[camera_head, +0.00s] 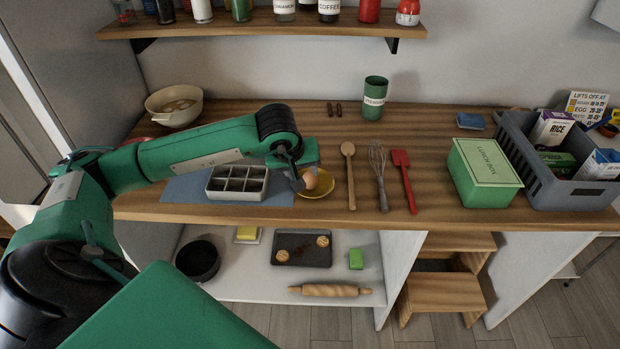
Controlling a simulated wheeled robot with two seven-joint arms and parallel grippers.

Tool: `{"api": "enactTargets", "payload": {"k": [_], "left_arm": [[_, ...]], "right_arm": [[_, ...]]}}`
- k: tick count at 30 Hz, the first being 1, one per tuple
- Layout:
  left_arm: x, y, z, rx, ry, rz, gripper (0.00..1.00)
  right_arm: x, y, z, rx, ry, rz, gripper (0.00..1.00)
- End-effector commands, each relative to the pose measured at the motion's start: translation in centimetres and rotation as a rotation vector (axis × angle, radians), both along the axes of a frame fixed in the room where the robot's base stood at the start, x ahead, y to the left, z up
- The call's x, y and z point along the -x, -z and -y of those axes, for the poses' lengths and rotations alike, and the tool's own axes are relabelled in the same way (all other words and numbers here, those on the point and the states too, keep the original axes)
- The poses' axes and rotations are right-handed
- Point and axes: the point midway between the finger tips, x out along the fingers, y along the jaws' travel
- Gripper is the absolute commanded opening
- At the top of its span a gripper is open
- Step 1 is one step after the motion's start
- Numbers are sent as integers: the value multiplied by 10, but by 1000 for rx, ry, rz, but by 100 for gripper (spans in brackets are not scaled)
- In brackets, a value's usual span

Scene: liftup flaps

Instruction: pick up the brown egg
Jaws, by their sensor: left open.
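The brown egg (309,180) sits on a small yellow plate (323,188) near the front edge of the wooden counter. My left gripper (303,183) is open at the egg, with its fingers pointing down by the egg's left side. Part of the egg and the left part of the plate are hidden by the gripper. I cannot tell whether a finger touches the egg. My right gripper is not in view.
A grey divided tray (237,183) on a blue mat (183,189) stands left of the plate. A wooden spoon (349,172), whisk (379,170) and red spatula (404,178) lie to the right. A green lunch box (484,172) and grey crate (517,158) stand farther right.

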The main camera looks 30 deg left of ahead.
Motion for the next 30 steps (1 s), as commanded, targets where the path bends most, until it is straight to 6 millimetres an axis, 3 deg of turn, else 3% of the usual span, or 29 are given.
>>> {"api": "enactTargets", "payload": {"k": [8, 16, 25, 26, 28, 30], "left_arm": [[-11, 19, -1, 2, -1, -2, 43], [-31, 52, -3, 3, -1, -2, 43], [-34, 59, -4, 2, 0, 0, 43], [-34, 59, -4, 2, 0, 0, 41], [-34, 59, -4, 2, 0, 0, 27], [-34, 59, -4, 2, 0, 0, 26]], "right_arm": [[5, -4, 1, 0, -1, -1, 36], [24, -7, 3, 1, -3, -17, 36], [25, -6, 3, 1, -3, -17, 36], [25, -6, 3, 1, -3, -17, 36], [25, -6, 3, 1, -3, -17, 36], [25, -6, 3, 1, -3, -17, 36]]}}
